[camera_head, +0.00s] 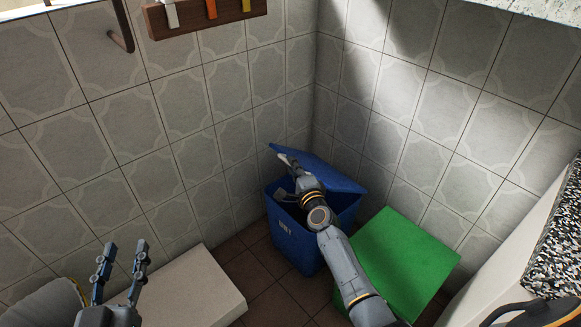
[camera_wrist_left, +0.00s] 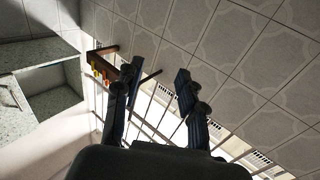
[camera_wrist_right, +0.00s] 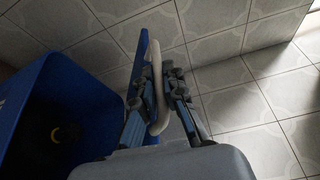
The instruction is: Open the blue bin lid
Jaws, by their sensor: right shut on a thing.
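The blue bin (camera_head: 292,245) stands on the floor near the room's corner, with white lettering on its front. Its blue lid (camera_head: 325,170) is raised and tilted above the opening, which shows dark inside. My right gripper (camera_head: 286,165) is at the lid's left end. In the right wrist view, its fingers (camera_wrist_right: 157,85) are shut on a pale curved piece (camera_wrist_right: 159,115) beside the blue lid (camera_wrist_right: 136,75). Whether this piece is part of the lid is unclear. My left gripper (camera_head: 126,252) is open and empty at the lower left, away from the bin.
A pale low box (camera_head: 195,290) lies to the left. Tiled walls close in behind. A speckled counter (camera_head: 555,235) is at the right. Dark and yellow contents (camera_wrist_right: 62,132) show inside the blue bin.

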